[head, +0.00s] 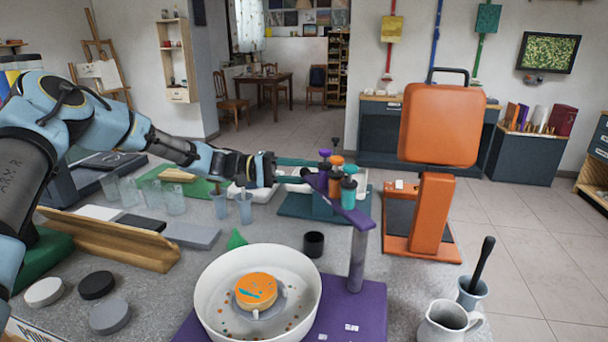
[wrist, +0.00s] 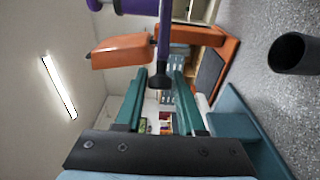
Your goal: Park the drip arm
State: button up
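My gripper (head: 308,170) is at the bar's far end. In the wrist view, the drip arm (wrist: 164,45) runs down to a black tip between the teal fingers of my gripper (wrist: 161,72). The fingers are apart, with gaps on both sides.
An orange press-like machine (head: 440,125) stands right of the bottles. A dark cup (head: 313,245) is just left of the post; it also shows in the wrist view (wrist: 293,53). Clear cups (head: 244,208) stand below my forearm.

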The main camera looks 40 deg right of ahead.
jog(key=o, duration=0.3)
jog(key=b+v, duration=0.3)
jog(key=v, duration=0.7)
jog(key=shift+w+a+b, duration=0.25)
jog(key=shift+w+b, duration=0.05)
